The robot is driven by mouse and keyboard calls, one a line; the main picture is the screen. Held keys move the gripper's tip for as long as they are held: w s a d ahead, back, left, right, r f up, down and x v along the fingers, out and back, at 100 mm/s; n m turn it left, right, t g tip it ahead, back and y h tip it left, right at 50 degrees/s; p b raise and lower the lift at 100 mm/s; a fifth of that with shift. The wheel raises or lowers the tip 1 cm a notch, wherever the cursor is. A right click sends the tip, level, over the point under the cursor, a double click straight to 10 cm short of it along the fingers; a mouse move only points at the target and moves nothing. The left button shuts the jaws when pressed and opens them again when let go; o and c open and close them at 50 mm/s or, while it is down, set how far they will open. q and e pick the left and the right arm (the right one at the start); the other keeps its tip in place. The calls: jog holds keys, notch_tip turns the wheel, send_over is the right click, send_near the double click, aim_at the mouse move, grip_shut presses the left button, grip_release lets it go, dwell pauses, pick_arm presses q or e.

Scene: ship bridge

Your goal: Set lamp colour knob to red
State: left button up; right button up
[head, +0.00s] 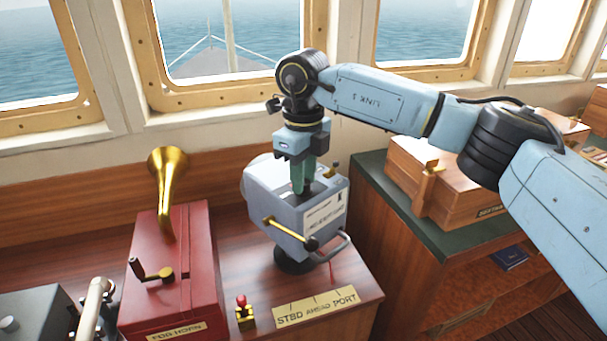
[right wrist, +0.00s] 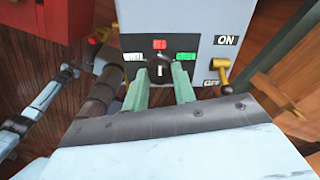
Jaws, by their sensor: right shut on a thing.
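The signal lamp is a grey box (head: 272,200) on a dark round foot on the wooden console. In the right wrist view its panel (right wrist: 198,20) carries a black colour knob (right wrist: 159,69). A red label (right wrist: 159,44) lies above the knob, a white label (right wrist: 133,57) to its left and a green label (right wrist: 184,56) to its right. The knob's pale mark looks upright, in line with the red label. My right gripper (head: 303,187) points down onto the lamp's top, its green fingers (right wrist: 160,88) shut on the knob from both sides. My left gripper is not in view.
A brass ON/OFF lever (right wrist: 220,72) is close to the right of the fingers. A red fog horn box (head: 170,265) with a brass horn (head: 168,170) stands left of the lamp. A small red-topped switch (head: 243,312) is in front. A wooden box (head: 440,180) is at right.

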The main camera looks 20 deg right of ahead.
jog(key=o, duration=1)
jog(key=shift+r, duration=0.1)
notch_tip(320, 180, up, 13)
jog(key=shift+r+p, duration=0.15)
jog(key=shift+p, duration=0.2)
